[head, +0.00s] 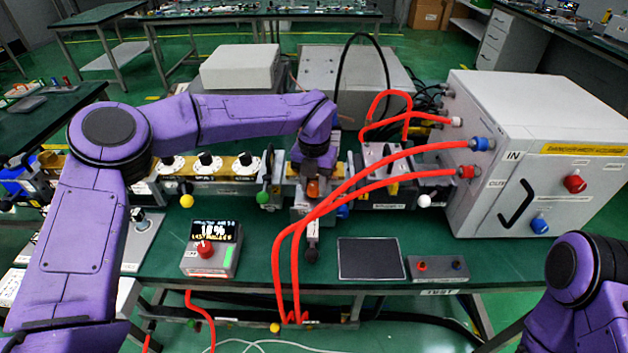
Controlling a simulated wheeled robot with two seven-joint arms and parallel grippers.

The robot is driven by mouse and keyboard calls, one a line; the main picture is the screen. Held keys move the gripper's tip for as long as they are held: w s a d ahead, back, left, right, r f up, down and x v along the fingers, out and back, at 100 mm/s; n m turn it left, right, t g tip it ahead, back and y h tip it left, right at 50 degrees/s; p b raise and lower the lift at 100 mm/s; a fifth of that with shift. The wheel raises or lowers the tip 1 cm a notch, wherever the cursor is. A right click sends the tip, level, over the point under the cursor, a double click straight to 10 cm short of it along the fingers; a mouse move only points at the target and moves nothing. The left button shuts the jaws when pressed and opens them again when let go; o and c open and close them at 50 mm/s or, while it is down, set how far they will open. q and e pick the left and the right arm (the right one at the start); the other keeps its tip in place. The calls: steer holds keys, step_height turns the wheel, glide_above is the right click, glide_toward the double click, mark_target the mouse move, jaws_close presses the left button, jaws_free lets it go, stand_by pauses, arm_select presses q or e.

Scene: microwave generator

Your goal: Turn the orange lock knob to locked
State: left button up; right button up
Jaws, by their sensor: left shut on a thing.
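The orange lock knob (313,188) shows as a small orange patch on the waveguide assembly in the middle of the green bench. My left arm reaches across from the left, and its wrist points down over the knob. My left gripper (314,178) is at the knob and shut on it; the fingers are small and partly hidden by the wrist and the red hoses. The knob's markings and its turned position cannot be made out. Of my right arm only a purple link shows at the lower right; its gripper is out of view.
Red hoses (365,172) arch from the white generator box (536,150) close to the right of my left gripper. A control box with a display (212,247), a dark flat pad (370,259) and a small two-button box (437,268) stand on the front of the bench.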

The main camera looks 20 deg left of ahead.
mark_target(313, 185)
stand_by(0.4)
arm_select(q)
steer(key=o, duration=1)
step_height(313, 185, up, 11)
steer(key=shift+f+b, duration=0.2)
steer(key=shift+b, duration=0.35)
steer(key=shift+a, duration=0.1)
